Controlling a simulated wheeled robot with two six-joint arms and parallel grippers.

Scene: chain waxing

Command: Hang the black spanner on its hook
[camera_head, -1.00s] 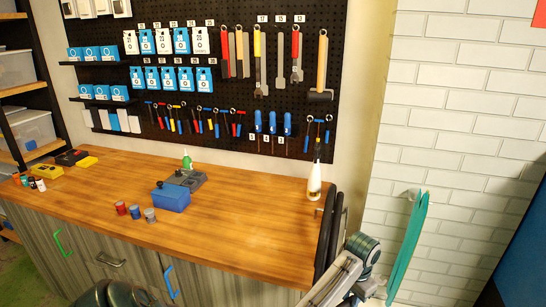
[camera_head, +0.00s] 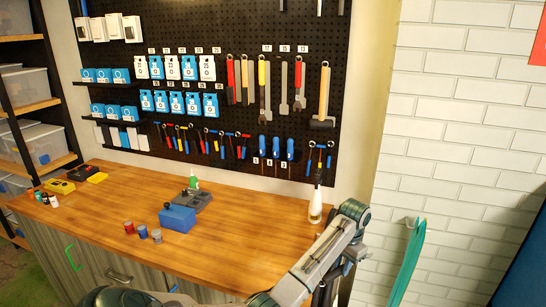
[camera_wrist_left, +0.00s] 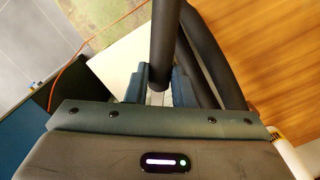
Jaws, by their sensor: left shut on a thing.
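My left gripper (camera_wrist_left: 158,92) is shut on a dark rounded bar (camera_wrist_left: 164,40) in the left wrist view. The bar runs up out of the picture, so I cannot tell whether it is the black spanner. In the head view my left arm bends down beside the bench's right end, and its fingers are hidden. The black pegboard (camera_head: 215,40) holds several hung tools under number labels, including a yellow-and-grey tool (camera_head: 265,90), a grey spanner (camera_head: 283,88) and a hammer (camera_head: 323,95). I cannot single out the black spanner's hook. My right gripper does not show.
The wooden bench (camera_head: 240,235) is mostly clear. It carries a blue box (camera_head: 178,218), several small cans and a white bottle (camera_head: 315,207) near its right end. More dark curved tubes (camera_wrist_left: 212,50) lie close beside my gripper. A turquoise thing (camera_head: 410,262) hangs by the brick wall.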

